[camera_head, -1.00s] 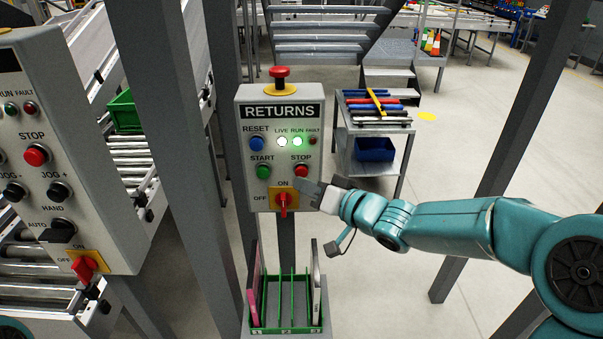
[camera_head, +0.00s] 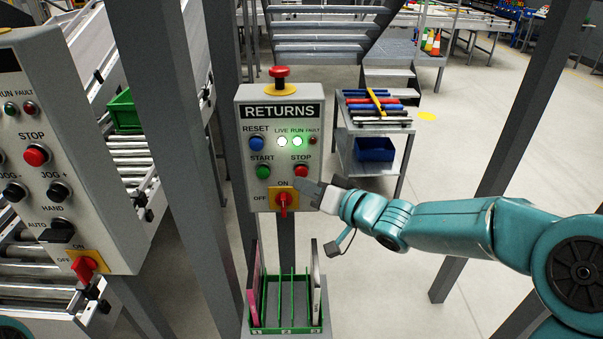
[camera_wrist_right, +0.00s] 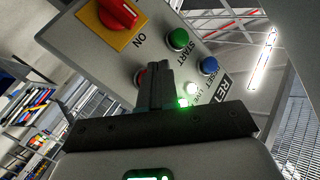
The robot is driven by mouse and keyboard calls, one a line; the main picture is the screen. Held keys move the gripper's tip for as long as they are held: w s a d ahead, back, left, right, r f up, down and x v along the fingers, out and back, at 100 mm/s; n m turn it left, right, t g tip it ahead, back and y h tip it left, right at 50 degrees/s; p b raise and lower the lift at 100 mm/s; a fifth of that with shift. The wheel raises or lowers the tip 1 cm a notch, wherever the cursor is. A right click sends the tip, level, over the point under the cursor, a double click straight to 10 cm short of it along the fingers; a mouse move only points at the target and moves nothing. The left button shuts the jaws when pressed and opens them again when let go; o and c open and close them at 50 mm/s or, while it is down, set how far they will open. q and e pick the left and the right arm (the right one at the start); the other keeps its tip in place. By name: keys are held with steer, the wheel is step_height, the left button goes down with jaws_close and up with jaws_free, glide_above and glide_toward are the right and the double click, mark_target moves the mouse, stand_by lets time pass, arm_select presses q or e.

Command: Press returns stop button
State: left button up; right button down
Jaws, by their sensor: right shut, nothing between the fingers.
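The grey RETURNS box (camera_head: 246,190) stands on a post in the middle of the head view. Its red STOP button (camera_head: 301,170) is at the right, below the lit white LIVE and green RUN lamps. My right gripper (camera_head: 300,183) is shut and empty, with its tip just below the STOP button. In the right wrist view the shut fingers (camera_wrist_right: 157,72) point at the panel and partly cover the red STOP button (camera_wrist_right: 140,77). I cannot tell whether the tip touches it. My left gripper is not in view.
The box also bears a green START button (camera_head: 263,172), blue RESET button (camera_head: 256,144), red rotary switch (camera_head: 283,200) and red mushroom button (camera_head: 279,72). Another control box (camera_head: 100,130) stands left. A green rack (camera_head: 287,328) is below. Grey posts flank the panel.

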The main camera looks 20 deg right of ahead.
steer(key=shift+w+d+p, duration=0.15)
steer(key=shift+w+p, duration=0.25)
steer(key=shift+w, duration=0.05)
steer(key=shift+w+d+p, duration=0.2)
steer(key=shift+w+p, duration=0.35)
steer(key=shift+w, duration=0.2)
stand_by(1.0)
steer(key=shift+s, duration=0.1)
steer(key=shift+s+a+b, duration=0.2)
steer(key=shift+s+b, duration=0.1)
steer(key=shift+s, duration=0.25)
steer(key=shift+s+a+b, duration=0.15)
steer(key=shift+s+b, duration=0.1)
steer(key=shift+s, duration=0.3)
steer(key=shift+s+a+b, duration=0.25)
steer(key=shift+s+b, duration=0.05)
steer(key=shift+s, duration=0.5)
steer(key=shift+s+a+b, duration=0.2)
steer(key=shift+s+b, duration=0.05)
steer(key=shift+s, duration=0.55)
steer(key=shift+s+a+b, duration=0.25)
steer(key=shift+s+b, duration=0.05)
steer(key=shift+s, duration=0.5)
